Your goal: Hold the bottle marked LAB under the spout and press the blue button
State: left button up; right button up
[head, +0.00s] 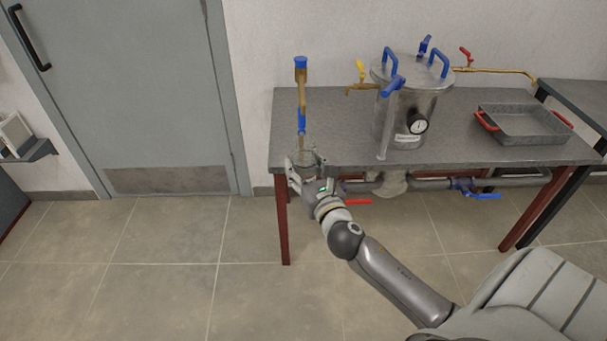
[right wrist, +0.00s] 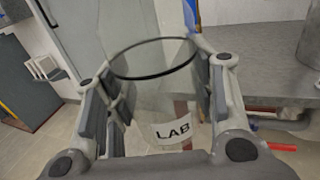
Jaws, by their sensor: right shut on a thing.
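A clear glass bottle (right wrist: 150,90) with a white LAB label (right wrist: 173,131) and a dark rim stands upright between the fingers of my right gripper (right wrist: 160,105). My right gripper (head: 306,170) is shut on it, in front of the table's left end. In the head view the bottle (head: 309,157) is small and partly covered by the fingers. A brass pipe (head: 301,92) with a blue cap-like button (head: 300,62) on top and a blue lower spout part (head: 301,121) rises just above the bottle. I cannot tell whether the mouth is exactly under the spout. My left gripper is out of view.
The grey table (head: 460,150) bears a steel vessel (head: 410,90) with blue handles and a gauge, and a grey tray (head: 523,124) with red handles. Pipes with red (head: 358,202) and blue (head: 487,196) levers run below. A door (head: 120,90) is at left; the floor before it is clear.

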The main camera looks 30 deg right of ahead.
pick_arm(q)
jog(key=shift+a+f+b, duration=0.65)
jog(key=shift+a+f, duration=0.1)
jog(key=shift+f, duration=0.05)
pick_arm(e)
jog(key=w+d, duration=0.3)
jog(key=w, duration=0.3)
jog(key=shift+d, duration=0.25)
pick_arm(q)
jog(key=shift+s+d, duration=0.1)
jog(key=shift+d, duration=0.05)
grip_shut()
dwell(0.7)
